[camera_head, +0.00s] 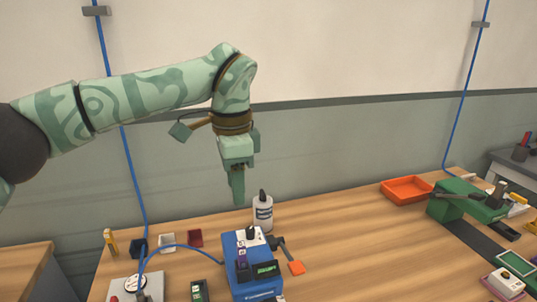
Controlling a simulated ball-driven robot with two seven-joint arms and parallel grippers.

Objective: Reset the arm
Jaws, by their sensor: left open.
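My left arm comes in from the left, raised and bent over the table. My left gripper (238,188) points down above the wooden table (340,225), near the white bottle (263,212). It is seen edge-on, its jaws open, and nothing shows between them. It looks clear of the things on the table. My right gripper is not in view.
A blue device (250,268) stands on the table below my left gripper. An orange tray (406,189) and a green machine (465,203) stand at the right. Small blocks (195,238) lie at the left. The table's middle is mostly clear.

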